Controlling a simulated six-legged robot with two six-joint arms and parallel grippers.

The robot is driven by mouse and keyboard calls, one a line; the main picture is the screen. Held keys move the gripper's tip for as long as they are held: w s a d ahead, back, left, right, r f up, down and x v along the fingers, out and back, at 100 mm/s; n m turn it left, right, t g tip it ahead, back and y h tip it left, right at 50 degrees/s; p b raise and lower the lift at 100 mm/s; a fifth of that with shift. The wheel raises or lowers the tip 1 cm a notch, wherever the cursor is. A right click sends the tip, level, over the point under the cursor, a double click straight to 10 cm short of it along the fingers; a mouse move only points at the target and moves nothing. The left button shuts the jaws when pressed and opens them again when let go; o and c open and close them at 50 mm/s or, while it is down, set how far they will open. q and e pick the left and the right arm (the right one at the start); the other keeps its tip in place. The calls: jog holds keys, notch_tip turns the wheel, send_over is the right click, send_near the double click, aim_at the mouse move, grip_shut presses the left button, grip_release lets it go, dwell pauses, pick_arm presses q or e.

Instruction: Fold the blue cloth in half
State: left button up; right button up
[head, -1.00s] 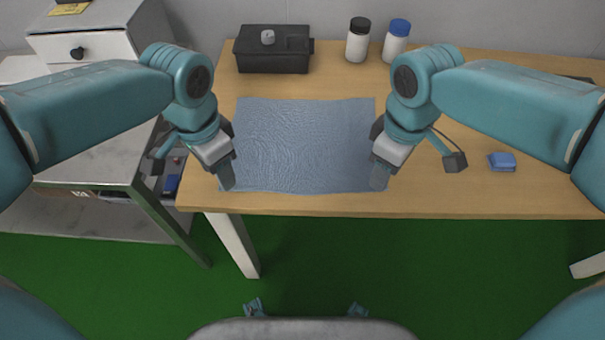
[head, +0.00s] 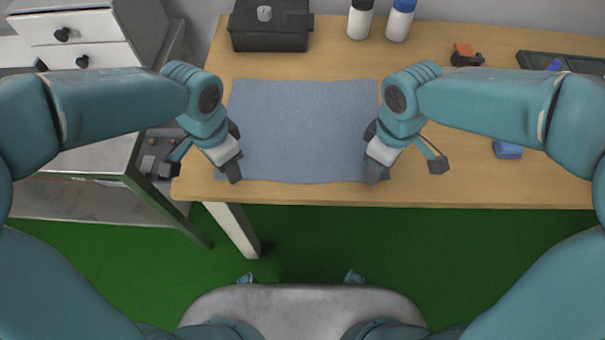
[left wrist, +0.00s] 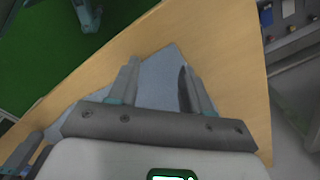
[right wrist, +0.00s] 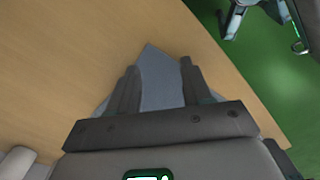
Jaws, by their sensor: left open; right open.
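The blue cloth (head: 305,130) lies flat and unfolded on the wooden table, close to its front edge. My left gripper (head: 234,178) is over the cloth's front left corner. In the left wrist view, my open fingers (left wrist: 158,92) stand on either side of that cloth corner (left wrist: 155,78). My right gripper (head: 374,178) is over the front right corner. In the right wrist view, its open fingers (right wrist: 158,88) stand on either side of the corner (right wrist: 158,75). Whether the fingertips touch the cloth or table cannot be told.
A black box (head: 270,38) and two bottles, one black-capped (head: 360,20) and one blue-capped (head: 399,20), stand behind the cloth. A blue block (head: 507,150), an orange-black item (head: 466,55) and a dark tray (head: 560,64) are at right. Drawers (head: 85,55) stand at left.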

pick_arm(q)
jog(key=shift+w+f, duration=0.15)
jog(key=shift+f, duration=0.05)
pick_arm(e)
jog(key=shift+w+f, duration=0.15)
jog(key=shift+f, duration=0.05)
pick_arm(q)
jog(key=shift+f, duration=0.2)
pick_arm(e)
jog(key=shift+f, duration=0.2)
pick_arm(q)
grip_shut()
pick_arm(e)
grip_shut()
pick_arm(q)
jog(key=shift+r, duration=0.15)
pick_arm(e)
jog(key=shift+r, duration=0.1)
